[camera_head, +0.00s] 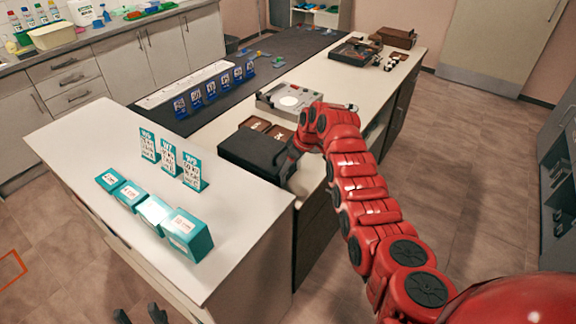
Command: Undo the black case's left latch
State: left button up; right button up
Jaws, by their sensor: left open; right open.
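The black case (246,150) lies on the white counter, in the middle of the camera_head view. Its latches are too small or too hidden to make out, so I cannot tell how the left latch stands. My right gripper (289,168), on the red arm from the right, is open at the case's right end, with its fingers pointing down. I cannot tell whether it touches the case. My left gripper (140,316) is open and empty at the bottom edge, low in front of the counter and well away from the case.
Teal boxes (152,212) and teal number cards (168,160) stand on the counter (85,140) left of the case. A brown tray (256,124) and a grey device (290,100) lie behind it. Blue card holders (212,88) stand on a dark mat.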

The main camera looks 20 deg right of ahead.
jog(key=shift+x, duration=0.9)
grip_shut()
